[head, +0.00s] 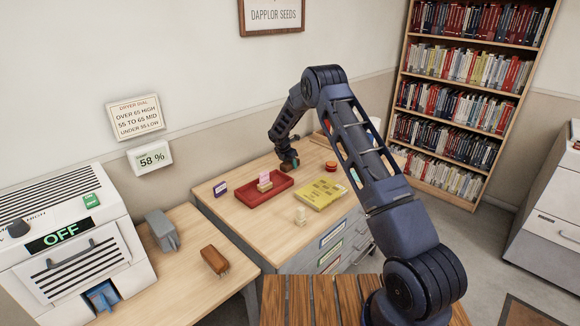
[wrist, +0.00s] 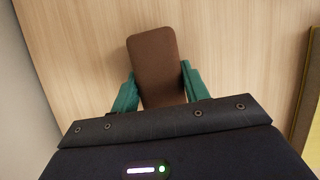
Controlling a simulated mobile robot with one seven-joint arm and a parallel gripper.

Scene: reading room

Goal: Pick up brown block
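In the wrist view, the brown block (wrist: 155,65) is a plain rounded slab between the two teal fingers of my gripper (wrist: 159,80). The fingers meet its left and right sides, and its near end is hidden by the gripper body. In the head view, my gripper (head: 289,161) points down over the desk, behind the red tray's right end. The brown block (head: 286,167) shows small at its fingertips. I cannot tell whether the block touches the desk or hangs just above it.
The red tray (head: 254,203) holds a pink and tan item. A yellow board (head: 320,193), a purple card (head: 220,189), a small cream piece (head: 300,216) and a red round item (head: 331,166) are on the desk. A brown brush (head: 214,260) lies on the left counter beside the dryer.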

